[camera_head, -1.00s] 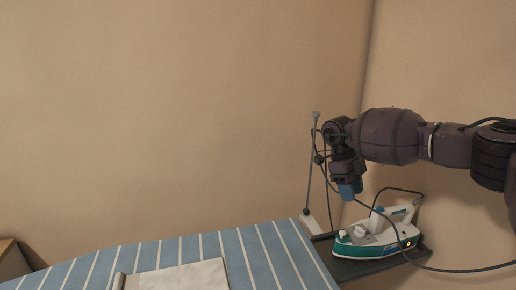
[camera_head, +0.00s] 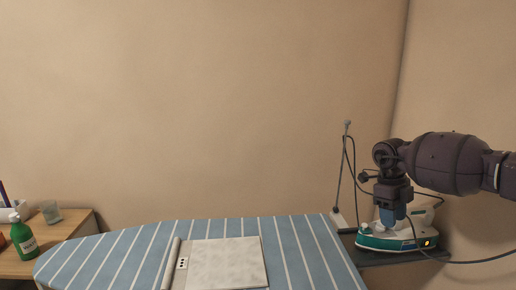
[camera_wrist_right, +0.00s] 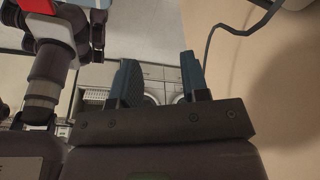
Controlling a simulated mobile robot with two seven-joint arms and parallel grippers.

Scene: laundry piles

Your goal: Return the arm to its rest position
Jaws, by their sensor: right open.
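My right gripper (camera_head: 392,216) comes in from the right in the head view and points down just in front of or above the iron; I cannot tell whether they touch. The iron (camera_head: 378,243) is teal and white and stands on the dark rest at the right end of the ironing board. In the right wrist view the two blue fingers of the right gripper (camera_wrist_right: 163,82) stand apart with nothing between them. My left gripper is not in view.
The blue striped ironing board (camera_head: 110,255) holds a folded pale cloth (camera_head: 225,262). A side table (camera_head: 75,225) at left carries a green bottle (camera_head: 22,238) and a glass (camera_head: 51,211). A cord holder (camera_head: 347,160) stands behind the iron. The wall behind is bare.

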